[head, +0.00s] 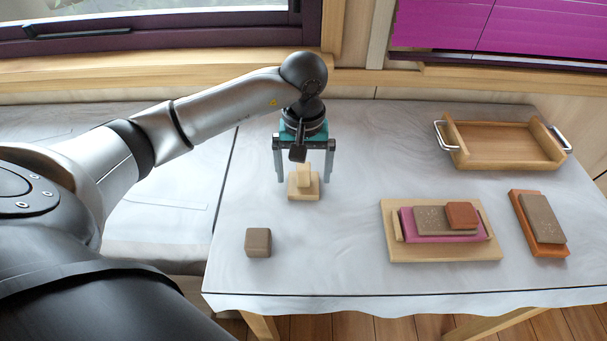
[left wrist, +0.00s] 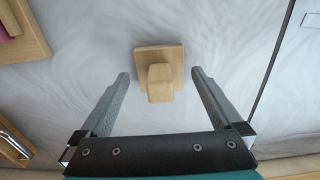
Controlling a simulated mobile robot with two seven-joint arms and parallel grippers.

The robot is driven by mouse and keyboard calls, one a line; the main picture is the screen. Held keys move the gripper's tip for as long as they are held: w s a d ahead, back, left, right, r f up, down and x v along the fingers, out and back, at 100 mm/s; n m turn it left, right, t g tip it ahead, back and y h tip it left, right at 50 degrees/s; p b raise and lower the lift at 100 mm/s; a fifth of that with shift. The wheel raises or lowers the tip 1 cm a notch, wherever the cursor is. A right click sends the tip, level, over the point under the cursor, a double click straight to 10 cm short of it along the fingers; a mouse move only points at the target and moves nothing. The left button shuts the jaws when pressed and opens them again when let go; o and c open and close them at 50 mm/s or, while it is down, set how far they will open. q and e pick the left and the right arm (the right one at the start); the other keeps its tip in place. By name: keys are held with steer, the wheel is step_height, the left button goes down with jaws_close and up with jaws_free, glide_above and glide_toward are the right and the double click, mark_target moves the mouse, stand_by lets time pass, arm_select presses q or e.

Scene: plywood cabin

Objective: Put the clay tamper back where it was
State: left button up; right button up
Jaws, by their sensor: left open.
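The clay tamper, a pale wooden block with a square base and an upright handle (head: 304,188), stands on the grey-white table (head: 340,240). My left gripper (head: 305,178) points down over it, fingers spread to either side of the handle. In the left wrist view the tamper (left wrist: 160,80) shows between and just beyond the open fingertips (left wrist: 160,75), with clear gaps on both sides. The fingers do not appear to touch it. My right gripper is not in view.
A brown cube (head: 258,242) sits at the table's front left. A wooden board (head: 470,254) bears stacked pink, brown and orange slabs. Two more slabs (head: 540,218) lie to its right. A wooden tray (head: 500,145) with metal handles stands at the back right. Mid-table is clear.

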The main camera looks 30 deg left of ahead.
mark_target(304, 167)
arm_select(q)
step_height(304, 167, up, 10)
steer(key=shift+r, duration=0.25)
